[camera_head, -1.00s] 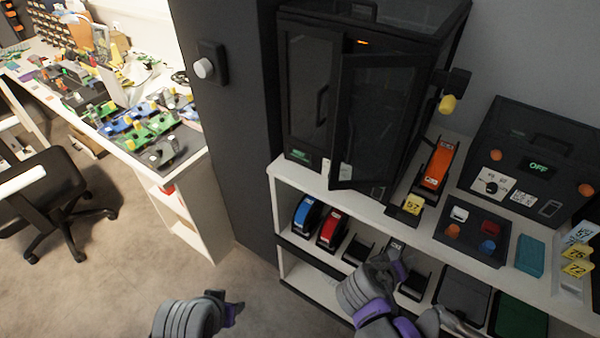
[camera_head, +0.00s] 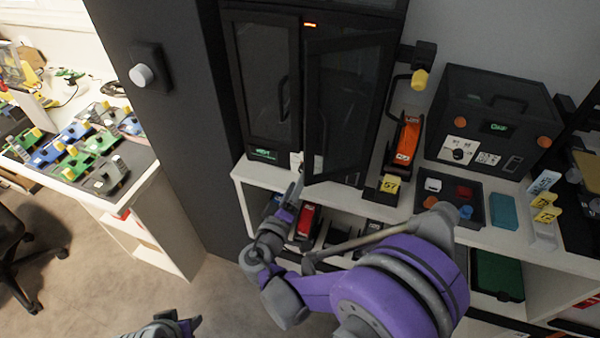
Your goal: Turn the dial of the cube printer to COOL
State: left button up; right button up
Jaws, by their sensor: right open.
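The black box at the right, which looks like the cube printer (camera_head: 497,95), stands on the white shelf top. Its dial (camera_head: 458,154) is a dark knob on a white panel on the front. Its small green display (camera_head: 495,127) is lit, with text too blurred to read for sure. My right gripper (camera_head: 296,192) is open, in front of the tall cabinet near the lower edge of its door, well left of the dial. My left gripper (camera_head: 188,325) is at the bottom edge, partly cut off and far from the box; its jaws are unclear.
The tall dark cabinet (camera_head: 262,90) has its right door (camera_head: 345,105) swung outward. A tray of coloured pieces (camera_head: 425,208) lies before the box. My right arm hides part of the lower shelf.

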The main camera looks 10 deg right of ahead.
jog(key=shift+x, duration=2)
grip_shut()
